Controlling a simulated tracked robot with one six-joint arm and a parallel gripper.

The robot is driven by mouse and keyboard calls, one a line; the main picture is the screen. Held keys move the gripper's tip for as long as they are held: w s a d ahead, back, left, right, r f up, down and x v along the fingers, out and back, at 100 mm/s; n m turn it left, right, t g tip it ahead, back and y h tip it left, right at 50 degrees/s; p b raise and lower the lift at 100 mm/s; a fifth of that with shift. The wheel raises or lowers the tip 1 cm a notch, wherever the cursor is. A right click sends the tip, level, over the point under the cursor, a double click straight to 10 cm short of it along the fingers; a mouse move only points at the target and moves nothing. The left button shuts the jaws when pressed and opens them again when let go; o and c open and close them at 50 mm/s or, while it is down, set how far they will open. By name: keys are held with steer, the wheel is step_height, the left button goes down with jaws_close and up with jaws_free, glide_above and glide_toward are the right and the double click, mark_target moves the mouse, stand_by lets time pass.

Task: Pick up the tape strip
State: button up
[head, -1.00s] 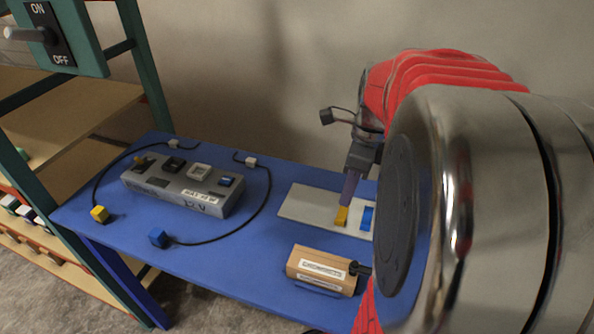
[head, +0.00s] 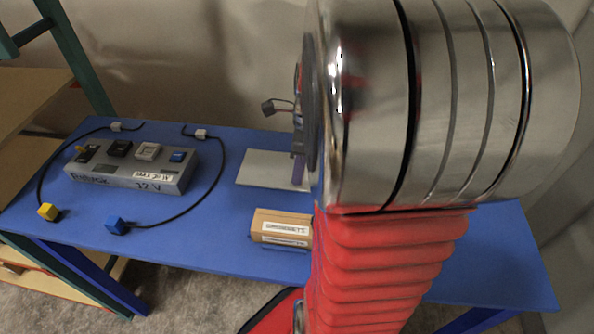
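A pale flat plate (head: 258,168) lies on the blue table, with its right part hidden behind my arm. No tape strip shows now; the area right of the visible plate is covered by my arm. My gripper (head: 298,170) is mostly hidden behind the large metal arm link. Only a narrow purple-grey finger part shows, pointing down at the plate's right side. I cannot tell whether it is open or shut, or whether it holds anything.
A grey console (head: 130,178) with several switches stands on the blue table (head: 190,240) at left. A wooden labelled box (head: 280,228) sits in front of the plate, beside my arm.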

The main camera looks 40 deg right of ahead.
steer(key=shift+w+a+f, duration=0.1)
steer(key=shift+f, duration=1)
steer(key=shift+c, duration=0.7)
jaws_close()
